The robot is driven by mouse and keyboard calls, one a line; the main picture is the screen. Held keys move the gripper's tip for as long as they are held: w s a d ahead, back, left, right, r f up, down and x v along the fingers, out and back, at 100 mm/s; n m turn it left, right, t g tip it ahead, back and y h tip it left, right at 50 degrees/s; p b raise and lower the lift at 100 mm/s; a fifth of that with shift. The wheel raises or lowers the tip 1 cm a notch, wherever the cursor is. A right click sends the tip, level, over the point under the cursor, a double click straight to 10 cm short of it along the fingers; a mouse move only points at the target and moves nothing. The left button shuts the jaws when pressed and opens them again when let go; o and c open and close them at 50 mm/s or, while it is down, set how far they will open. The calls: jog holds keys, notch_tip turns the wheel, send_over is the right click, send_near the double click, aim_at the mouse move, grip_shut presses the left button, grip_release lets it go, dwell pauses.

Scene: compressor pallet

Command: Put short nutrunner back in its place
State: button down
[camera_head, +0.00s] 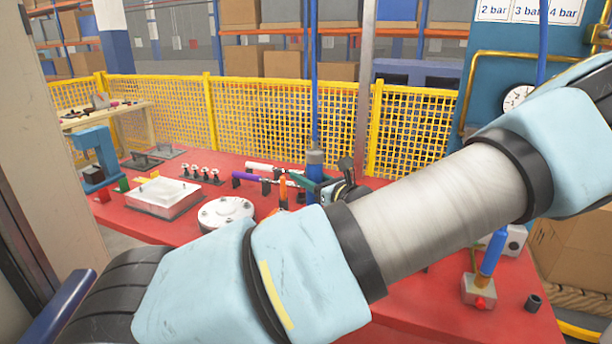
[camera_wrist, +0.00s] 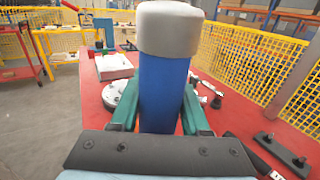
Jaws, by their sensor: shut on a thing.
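The short nutrunner, a blue cylinder with a grey cap, stands about upright in my gripper. In the wrist view its blue body (camera_wrist: 163,92) fills the middle, between the two teal fingers of my gripper (camera_wrist: 160,118). In the head view the nutrunner (camera_head: 314,168) shows small behind my arm, with a blue line rising above it. My gripper (camera_head: 318,190) is shut around it over the red table, partly hidden by my wrist. The nutrunner's lower end is hidden in both views. I cannot tell which spot is its place.
The red table (camera_head: 400,318) bears a white tray (camera_head: 163,194), a round grey flange (camera_head: 226,210), a rack with a purple tool (camera_head: 250,177) and a blue-handled tool on a block (camera_head: 493,252). A black two-peg holder (camera_wrist: 284,150) is at right. Yellow fencing (camera_head: 280,115) stands behind.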

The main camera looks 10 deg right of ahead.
jog(key=shift+f+b, duration=0.35)
jog(key=shift+f, duration=0.25)
jog(key=c, duration=0.6)
grip_release()
jog(key=o, duration=0.3)
jog(key=shift+f, duration=0.1)
jog(key=b+v, duration=0.2)
jog(key=v, duration=0.9)
jog(key=shift+b, duration=0.4)
